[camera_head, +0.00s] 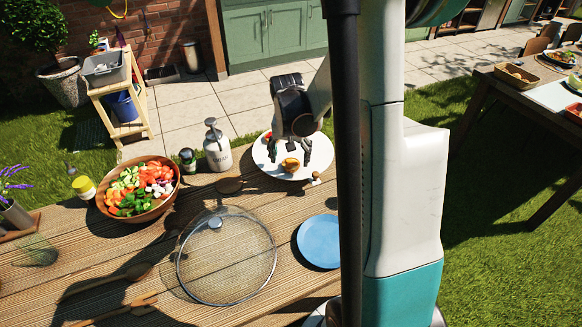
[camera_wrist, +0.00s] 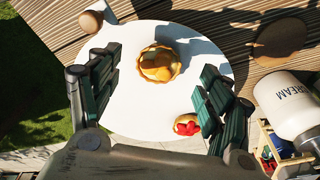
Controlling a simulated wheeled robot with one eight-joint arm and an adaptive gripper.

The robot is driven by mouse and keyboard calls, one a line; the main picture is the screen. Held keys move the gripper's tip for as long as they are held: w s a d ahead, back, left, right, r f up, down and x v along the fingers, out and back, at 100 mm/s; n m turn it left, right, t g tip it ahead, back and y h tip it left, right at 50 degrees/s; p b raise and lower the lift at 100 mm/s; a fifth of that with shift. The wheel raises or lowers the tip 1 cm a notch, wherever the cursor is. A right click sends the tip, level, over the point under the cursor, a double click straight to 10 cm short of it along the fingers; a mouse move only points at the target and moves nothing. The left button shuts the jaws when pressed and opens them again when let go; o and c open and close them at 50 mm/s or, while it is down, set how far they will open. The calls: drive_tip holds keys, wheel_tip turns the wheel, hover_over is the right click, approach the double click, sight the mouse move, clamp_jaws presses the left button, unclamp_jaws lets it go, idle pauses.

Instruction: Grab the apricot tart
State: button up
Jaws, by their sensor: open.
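The apricot tart (camera_wrist: 159,64) is round and golden with a crimped crust, and it sits on a white plate (camera_wrist: 133,100) in the wrist view. It also shows in the head view (camera_head: 290,164), on the white plate (camera_head: 262,153) at the table's far edge. My gripper (camera_wrist: 160,82) is open, with its two dark ribbed fingers apart on either side of the plate's middle. The tart lies in line with the gap, at or beyond the fingertips. In the head view my gripper (camera_head: 305,150) points down over the plate. Nothing is between the fingers that I can make out.
A smaller tart with red topping (camera_wrist: 187,125) is on the same plate. A salad bowl (camera_head: 139,188), a mesh dome (camera_head: 226,256) and a blue plate (camera_head: 319,241) share the wooden table. A small wooden knob-like object (camera_wrist: 90,21) is by the plate.

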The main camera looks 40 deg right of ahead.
sight(291, 163)
drive_tip(key=f, duration=0.1)
drive_tip(key=f+b, duration=0.1)
drive_tip(key=w+d+f, duration=0.1)
drive_tip(key=f, duration=0.1)
drive_tip(key=shift+b, duration=0.3)
drive_tip(key=shift+s, duration=0.1)
drive_tip(key=shift+r, duration=0.1)
drive_tip(key=shift+c, duration=0.2)
drive_tip(key=c, duration=1.1)
